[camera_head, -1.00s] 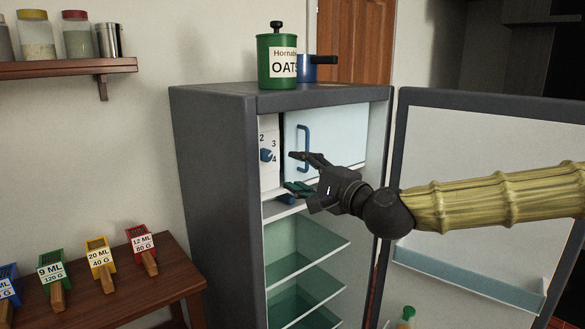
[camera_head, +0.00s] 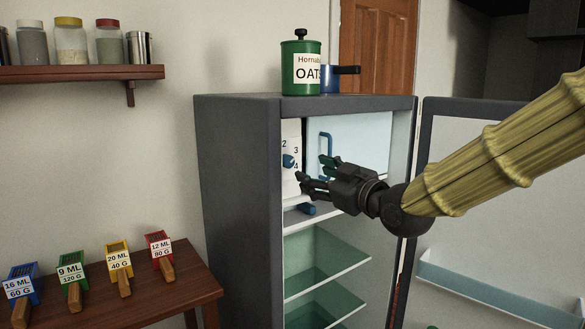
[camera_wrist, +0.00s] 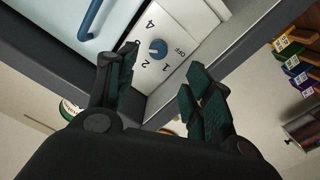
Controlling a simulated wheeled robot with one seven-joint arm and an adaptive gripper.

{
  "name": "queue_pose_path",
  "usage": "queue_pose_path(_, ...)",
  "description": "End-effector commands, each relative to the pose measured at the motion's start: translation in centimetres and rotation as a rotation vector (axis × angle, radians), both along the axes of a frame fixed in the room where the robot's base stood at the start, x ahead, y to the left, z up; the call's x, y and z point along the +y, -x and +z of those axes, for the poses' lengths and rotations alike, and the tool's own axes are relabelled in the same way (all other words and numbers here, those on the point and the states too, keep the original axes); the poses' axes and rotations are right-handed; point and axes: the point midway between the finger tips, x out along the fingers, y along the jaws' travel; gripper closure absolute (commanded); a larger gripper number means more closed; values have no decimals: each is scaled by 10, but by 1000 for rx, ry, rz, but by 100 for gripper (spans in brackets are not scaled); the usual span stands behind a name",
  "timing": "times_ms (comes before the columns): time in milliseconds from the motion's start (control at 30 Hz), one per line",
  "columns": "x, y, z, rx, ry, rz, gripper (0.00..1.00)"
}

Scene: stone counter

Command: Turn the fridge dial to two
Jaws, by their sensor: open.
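The fridge dial (camera_head: 288,161) is a small round blue knob on a white panel with numbers, inside the open fridge (camera_head: 236,160) at upper left. In the wrist view the dial (camera_wrist: 158,47) shows up close, with 4, 2, 1 and OFF around it. I cannot tell for sure which number it points to. My gripper (camera_head: 312,170) is open and empty, just right of the panel in the head view. In the wrist view its dark green fingers (camera_wrist: 160,68) are spread on either side of the dial's line, apart from it.
A blue handle (camera_head: 326,146) on a pale inner door is right of the dial. Glass shelves (camera_head: 325,262) lie below. The fridge door (camera_head: 490,235) stands open at right. An oats canister (camera_head: 301,65) and blue pot (camera_head: 332,78) stand on top. Coloured scoops (camera_head: 118,262) lie on the table at left.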

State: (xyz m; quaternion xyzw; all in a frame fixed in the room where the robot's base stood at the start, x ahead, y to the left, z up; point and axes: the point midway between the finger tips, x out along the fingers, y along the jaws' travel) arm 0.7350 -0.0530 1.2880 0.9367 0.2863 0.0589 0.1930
Motion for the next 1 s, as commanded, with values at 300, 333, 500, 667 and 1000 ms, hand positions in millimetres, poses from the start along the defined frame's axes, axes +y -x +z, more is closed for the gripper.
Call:
queue_pose_path(300,7,-15,2,-28,43,-3,49)
queue_pose_path(333,10,-18,3,-28,43,-3,49)
queue_pose_path(500,24,-40,3,-27,42,-3,49)
queue_pose_path(667,39,-60,3,-26,42,-1,49)
queue_pose_path(1000,57,-87,2,-27,40,-2,49)
